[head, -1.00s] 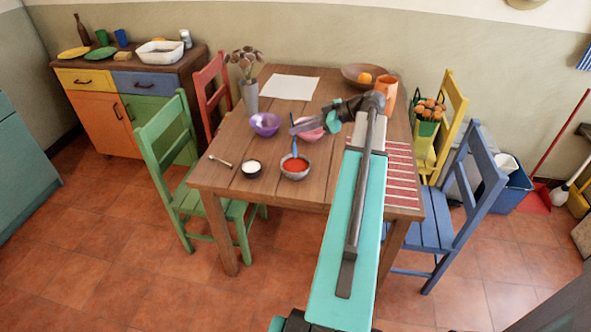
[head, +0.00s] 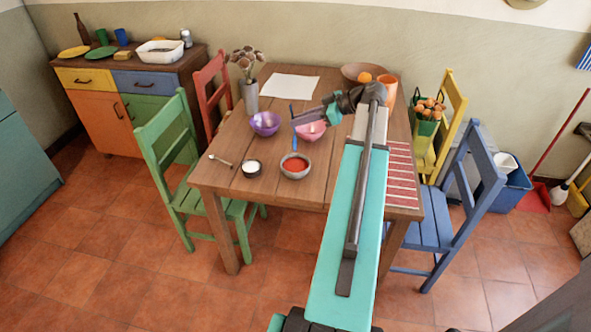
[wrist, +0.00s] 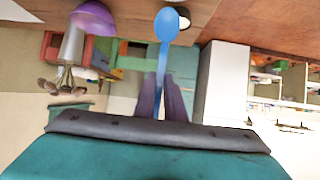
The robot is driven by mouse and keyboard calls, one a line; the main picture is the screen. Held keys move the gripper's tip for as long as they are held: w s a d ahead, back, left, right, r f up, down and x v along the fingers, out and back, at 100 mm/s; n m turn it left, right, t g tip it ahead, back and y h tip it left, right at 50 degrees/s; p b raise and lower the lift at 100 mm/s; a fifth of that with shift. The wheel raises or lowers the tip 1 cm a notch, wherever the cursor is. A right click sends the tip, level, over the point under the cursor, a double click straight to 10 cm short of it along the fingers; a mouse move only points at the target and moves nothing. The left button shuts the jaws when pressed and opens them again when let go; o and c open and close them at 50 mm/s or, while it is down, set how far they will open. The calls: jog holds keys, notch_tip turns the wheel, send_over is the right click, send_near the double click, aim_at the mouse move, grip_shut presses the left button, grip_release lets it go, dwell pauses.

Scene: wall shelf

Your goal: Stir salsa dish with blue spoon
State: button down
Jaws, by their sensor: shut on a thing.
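My gripper (head: 294,115) is shut on the handle of the blue spoon (head: 295,143). The spoon hangs with its bowl end down, at the back rim of the grey salsa dish (head: 295,173) in the head view. The dish stands on the table near its front edge, with red salsa inside. In the wrist view the spoon (wrist: 167,25) sticks out from between the dark fingers (wrist: 162,100). Its whole blue bowl shows there, with no salsa visible on it. The salsa dish cannot be made out in the wrist view.
On the wooden table (head: 230,176), a dark dish of white contents (head: 252,168) and a small spoon (head: 221,160) lie left of the salsa. A purple bowl (head: 265,124), a pink bowl (head: 311,131) and a flower vase (head: 250,96) stand behind.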

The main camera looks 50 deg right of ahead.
jog(key=w+a+f+n+g+y, duration=0.15)
jog(key=w+a, duration=0.45)
jog(key=a, duration=0.6)
jog(key=w+a+f+n+y, duration=0.1)
jog(key=w+a+f, duration=0.2)
jog(key=w+a, duration=0.55)
jog(key=a+f+n+g+y, duration=0.1)
jog(key=a+f+n+g, duration=0.1)
jog(key=a, duration=2.4)
jog(key=shift+s+a+f+n+y, duration=0.3)
jog(key=shift+a+f+n+y, duration=0.1)
jog(key=shift+f+n, duration=0.1)
